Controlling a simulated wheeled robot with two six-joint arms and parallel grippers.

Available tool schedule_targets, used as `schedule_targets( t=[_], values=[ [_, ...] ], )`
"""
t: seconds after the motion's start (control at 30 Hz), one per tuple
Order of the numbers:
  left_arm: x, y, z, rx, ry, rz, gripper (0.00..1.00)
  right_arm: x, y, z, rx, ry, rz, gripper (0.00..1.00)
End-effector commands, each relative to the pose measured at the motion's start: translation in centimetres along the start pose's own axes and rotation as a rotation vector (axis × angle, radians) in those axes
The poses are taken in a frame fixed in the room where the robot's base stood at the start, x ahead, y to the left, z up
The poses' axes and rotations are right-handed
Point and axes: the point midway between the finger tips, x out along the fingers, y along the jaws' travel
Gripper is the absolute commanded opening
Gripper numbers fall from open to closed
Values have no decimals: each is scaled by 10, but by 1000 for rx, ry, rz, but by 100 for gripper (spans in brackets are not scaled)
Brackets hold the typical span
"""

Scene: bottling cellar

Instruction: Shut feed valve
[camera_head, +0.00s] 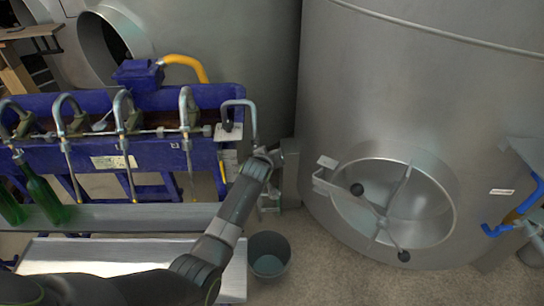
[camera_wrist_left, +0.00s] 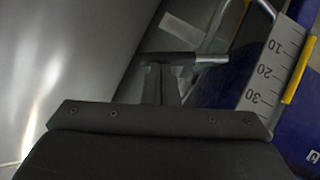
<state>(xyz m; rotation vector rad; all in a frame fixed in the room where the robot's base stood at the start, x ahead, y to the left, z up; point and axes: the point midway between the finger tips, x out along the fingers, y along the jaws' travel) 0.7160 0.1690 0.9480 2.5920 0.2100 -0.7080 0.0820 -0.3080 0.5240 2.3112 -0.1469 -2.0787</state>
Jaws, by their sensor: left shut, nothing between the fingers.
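In the left wrist view a short bar-shaped handle (camera_wrist_left: 210,59), dark on one side and bright metal on the other, lies across the tips of my left gripper (camera_wrist_left: 160,68). It looks like the feed valve's lever, but I cannot tell for sure. The fingers are shut with nothing between them, and their tips touch or nearly touch the bar. In the head view my left gripper (camera_head: 266,154) is at the right end of the blue filler (camera_head: 160,152), beside the steel tank; my wrist hides most of the valve there. My right gripper is not in view.
A numbered scale (camera_wrist_left: 270,72) with a yellow edge is close on the right in the wrist view. The steel tank (camera_head: 400,100) with its round hatch (camera_head: 425,205) stands right. A grey bucket (camera_head: 268,262) is on the floor. Green bottles (camera_head: 42,192) stand left.

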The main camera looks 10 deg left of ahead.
Motion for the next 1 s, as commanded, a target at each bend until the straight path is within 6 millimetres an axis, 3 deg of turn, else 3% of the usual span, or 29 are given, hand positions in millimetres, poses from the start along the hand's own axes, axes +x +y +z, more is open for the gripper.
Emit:
schedule_targets(
  t=[0.2,0.6,1.0],
  values=[
    [9,-3,5,152,6,-97,0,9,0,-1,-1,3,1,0],
    [16,-1,16,144,7,-92,0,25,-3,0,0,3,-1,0],
    [17,0,17,143,8,-90,0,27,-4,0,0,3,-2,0]
  ],
)
